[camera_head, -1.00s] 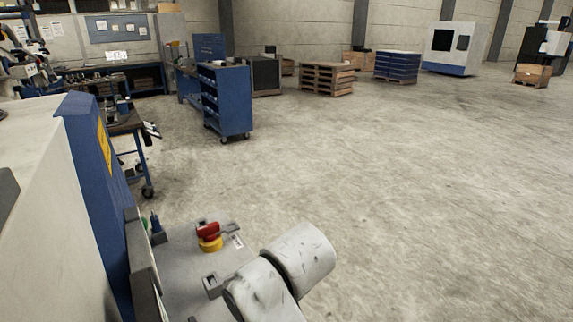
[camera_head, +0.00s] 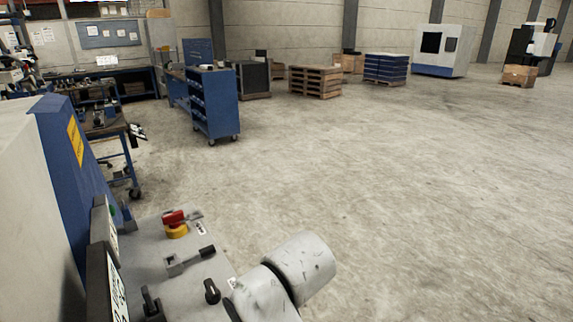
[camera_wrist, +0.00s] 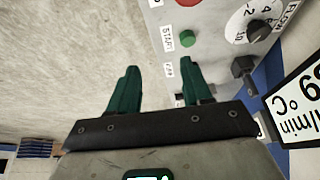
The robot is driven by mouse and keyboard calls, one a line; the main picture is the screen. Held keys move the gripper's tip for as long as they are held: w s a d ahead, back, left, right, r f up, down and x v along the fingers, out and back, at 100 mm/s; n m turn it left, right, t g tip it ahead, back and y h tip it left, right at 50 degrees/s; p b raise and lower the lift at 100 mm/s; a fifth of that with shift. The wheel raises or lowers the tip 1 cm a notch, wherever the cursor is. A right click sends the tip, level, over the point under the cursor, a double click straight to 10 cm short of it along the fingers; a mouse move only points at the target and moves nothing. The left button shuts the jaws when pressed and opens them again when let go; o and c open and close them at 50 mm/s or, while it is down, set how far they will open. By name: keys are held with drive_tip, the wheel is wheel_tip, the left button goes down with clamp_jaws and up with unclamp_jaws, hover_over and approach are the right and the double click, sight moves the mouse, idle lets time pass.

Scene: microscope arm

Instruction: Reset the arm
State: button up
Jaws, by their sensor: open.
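My gripper (camera_wrist: 160,92) shows in the wrist view with its two green fingers spread apart and nothing between them. Its fingertips are at the edge of a grey control panel (camera_wrist: 215,65), near a green button (camera_wrist: 188,39) marked START; whether they touch the panel I cannot tell. In the head view my own white arm (camera_head: 285,280) covers the lower middle, and the gripper is hidden there. The control panel (camera_head: 145,258) carries a red and yellow emergency stop (camera_head: 175,223) and several black levers and knobs. No microscope arm can be made out.
A white and blue machine housing (camera_head: 62,170) stands close on the left, with the panel on its front. A dial (camera_wrist: 255,22) and a display (camera_wrist: 298,105) are right of my gripper. A blue cart (camera_head: 214,105) and pallets (camera_head: 316,82) stand farther off. The floor on the right is clear.

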drive_tip(key=s+d+f+m+h, duration=0.1)
drive_tip(key=s+d+f+m, duration=0.1)
drive_tip(key=s+d+f, duration=0.5)
drive_tip(key=s+d+f+m+t, duration=0.15)
drive_tip(key=s+d, duration=0.35)
drive_tip(key=d, duration=0.6)
drive_tip(key=s+d+f+m+h, duration=0.1)
drive_tip(key=s+d+f+m, duration=0.25)
drive_tip(key=s+d, duration=0.4)
drive_tip(key=s+d+f+g, duration=0.4)
drive_tip(key=s+f, duration=0.2)
drive_tip(key=s, duration=0.5)
drive_tip(key=shift+d+f+h, duration=0.15)
drive_tip(key=shift+f+h, duration=0.1)
drive_tip(key=shift+h, duration=0.15)
